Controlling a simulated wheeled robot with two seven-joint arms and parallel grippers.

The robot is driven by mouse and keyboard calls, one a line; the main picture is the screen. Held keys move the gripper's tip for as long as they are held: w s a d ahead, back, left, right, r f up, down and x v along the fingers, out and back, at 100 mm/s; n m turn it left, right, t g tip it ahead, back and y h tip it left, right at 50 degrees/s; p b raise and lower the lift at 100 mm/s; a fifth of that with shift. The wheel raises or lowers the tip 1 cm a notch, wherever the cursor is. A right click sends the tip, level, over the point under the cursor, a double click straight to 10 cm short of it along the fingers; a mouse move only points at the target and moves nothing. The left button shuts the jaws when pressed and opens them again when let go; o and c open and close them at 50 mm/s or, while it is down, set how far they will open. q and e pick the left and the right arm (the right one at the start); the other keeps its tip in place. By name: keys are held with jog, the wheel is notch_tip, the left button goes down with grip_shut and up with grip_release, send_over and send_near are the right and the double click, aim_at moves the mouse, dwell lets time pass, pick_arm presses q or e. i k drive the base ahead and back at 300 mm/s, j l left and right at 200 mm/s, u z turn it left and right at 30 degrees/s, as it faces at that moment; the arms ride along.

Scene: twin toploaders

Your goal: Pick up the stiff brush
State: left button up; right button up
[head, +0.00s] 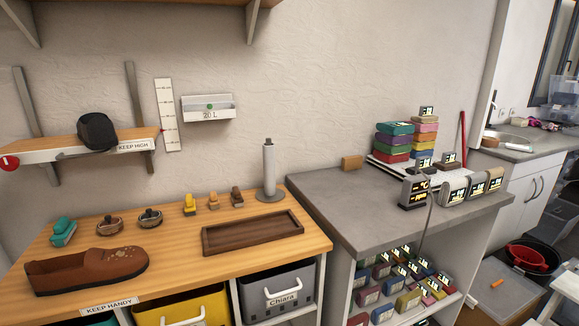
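Several small brush-like items stand in a row on the wooden counter (172,243). They are a teal one (63,232) at the left, two brown ones with knobs (110,227) (150,218), a yellow one (190,205) and two small tan-brown ones (214,201) (237,197). I cannot tell which is the stiff brush; bristles are too small to make out. Neither of my grippers is in view.
A brown shoe (88,270) lies at the counter's front left. An empty wooden tray (252,233) and a grey-white upright post (269,170) stand at the right. A shelf (75,148) holding a black cap (97,131) overhangs the back left. A grey counter (375,215) adjoins at right.

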aim_at(190, 209)
jog(key=i+l+u, duration=0.1)
jog(key=l+u, duration=0.15)
jog(key=u, duration=0.25)
jog(key=i+l+u, duration=0.1)
jog(key=l+u, duration=0.2)
jog(key=u, duration=0.15)
jog(key=l+u, duration=0.25)
jog(key=u, duration=0.25)
jog(key=l+u, duration=0.45)
jog(key=j, duration=0.1)
